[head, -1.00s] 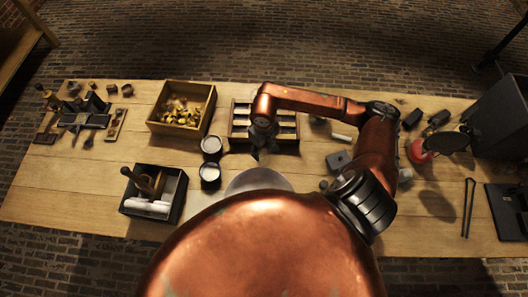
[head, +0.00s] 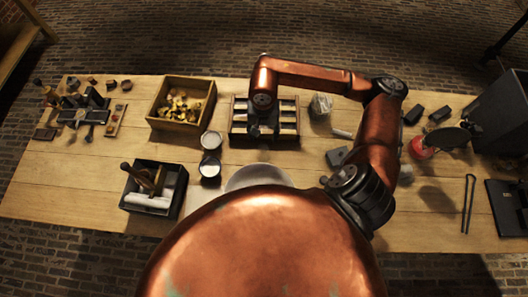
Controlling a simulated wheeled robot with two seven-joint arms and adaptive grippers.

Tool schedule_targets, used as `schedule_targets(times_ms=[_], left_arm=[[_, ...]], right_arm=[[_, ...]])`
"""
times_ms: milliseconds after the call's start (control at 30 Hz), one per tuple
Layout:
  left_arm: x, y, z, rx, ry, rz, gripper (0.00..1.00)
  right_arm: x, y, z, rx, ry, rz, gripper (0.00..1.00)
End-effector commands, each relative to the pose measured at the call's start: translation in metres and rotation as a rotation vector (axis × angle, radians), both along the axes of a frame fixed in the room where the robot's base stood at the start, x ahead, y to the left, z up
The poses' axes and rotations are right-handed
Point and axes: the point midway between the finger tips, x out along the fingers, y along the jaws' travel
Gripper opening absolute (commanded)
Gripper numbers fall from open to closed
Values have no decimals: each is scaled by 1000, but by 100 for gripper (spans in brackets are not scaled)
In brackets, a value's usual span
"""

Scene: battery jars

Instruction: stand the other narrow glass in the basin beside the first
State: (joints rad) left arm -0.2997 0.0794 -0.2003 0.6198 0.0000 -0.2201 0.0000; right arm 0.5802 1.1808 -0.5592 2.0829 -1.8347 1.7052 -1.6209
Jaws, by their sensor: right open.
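A pale round basin (head: 258,176) stands at the table's front middle. My body hides its near part, and I cannot make out any glass in it. My left gripper is not in view.
The divided wooden tray (head: 237,126) lies at the back middle. A wooden box of yellowish pieces (head: 152,122) and a black box with a roll (head: 130,207) stand left. A red object (head: 418,149), tongs (head: 468,203) and a dark cabinet (head: 502,112) are right. The left front table is clear.

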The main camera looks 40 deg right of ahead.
Motion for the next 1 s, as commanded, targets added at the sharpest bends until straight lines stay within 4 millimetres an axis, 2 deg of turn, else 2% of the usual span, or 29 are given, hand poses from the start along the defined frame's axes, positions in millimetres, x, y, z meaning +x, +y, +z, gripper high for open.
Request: schedule_targets(times_ms=[700,900,1000], left_arm=[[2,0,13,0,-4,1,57],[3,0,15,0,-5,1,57],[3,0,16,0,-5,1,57]], right_arm=[[-3,5,-24,2,2,-1791,49],[-4,5,-30,0,1,-2195,49],[-4,6,-31,0,1,-2316,49]])
